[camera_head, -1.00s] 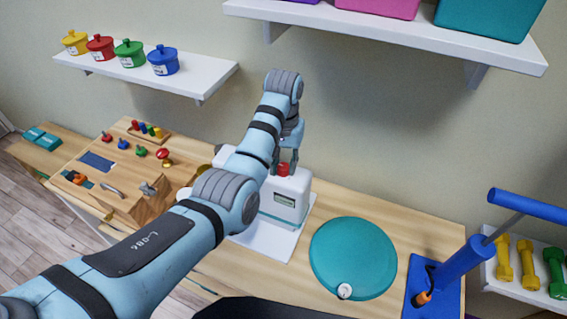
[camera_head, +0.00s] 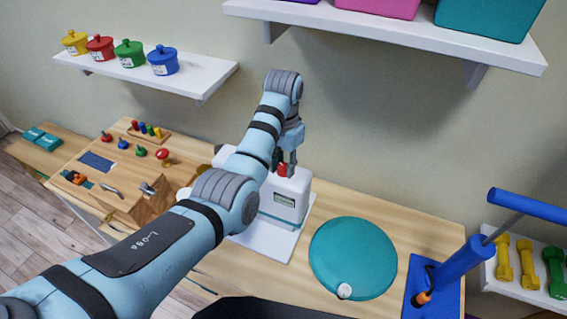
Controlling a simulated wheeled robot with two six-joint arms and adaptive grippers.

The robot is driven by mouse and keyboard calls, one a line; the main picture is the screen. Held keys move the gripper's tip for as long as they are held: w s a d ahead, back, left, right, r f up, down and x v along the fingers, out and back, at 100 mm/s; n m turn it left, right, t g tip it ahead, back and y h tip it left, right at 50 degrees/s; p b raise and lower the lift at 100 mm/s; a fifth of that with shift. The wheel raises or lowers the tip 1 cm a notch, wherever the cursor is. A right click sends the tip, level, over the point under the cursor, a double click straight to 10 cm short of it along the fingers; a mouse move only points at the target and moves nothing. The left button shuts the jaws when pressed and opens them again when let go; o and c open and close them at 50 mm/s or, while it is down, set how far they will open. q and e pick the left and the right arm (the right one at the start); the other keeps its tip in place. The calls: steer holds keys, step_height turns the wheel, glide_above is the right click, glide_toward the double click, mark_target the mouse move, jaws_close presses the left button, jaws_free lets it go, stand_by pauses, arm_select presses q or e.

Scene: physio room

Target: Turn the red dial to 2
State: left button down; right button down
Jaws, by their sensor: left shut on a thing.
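The red dial (camera_head: 282,170) sits on top of a white device (camera_head: 294,192) with a small display on its front. The device stands on a white base on the wooden table. My left gripper (camera_head: 286,165) points down from above and is shut on the red dial, partly covering it. My left forearm hides the device's left part. Any numbers around the dial are too small or hidden to read. My right gripper is not in view.
A teal disc (camera_head: 352,255) with a small white knob lies right of the device. A blue stand (camera_head: 470,245) is at the far right. A wooden activity board (camera_head: 120,170) is at left. A shelf with colored pots (camera_head: 150,72) hangs above.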

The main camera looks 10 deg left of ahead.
arm_select(q)
steer(key=c, duration=1.3)
jaws_free()
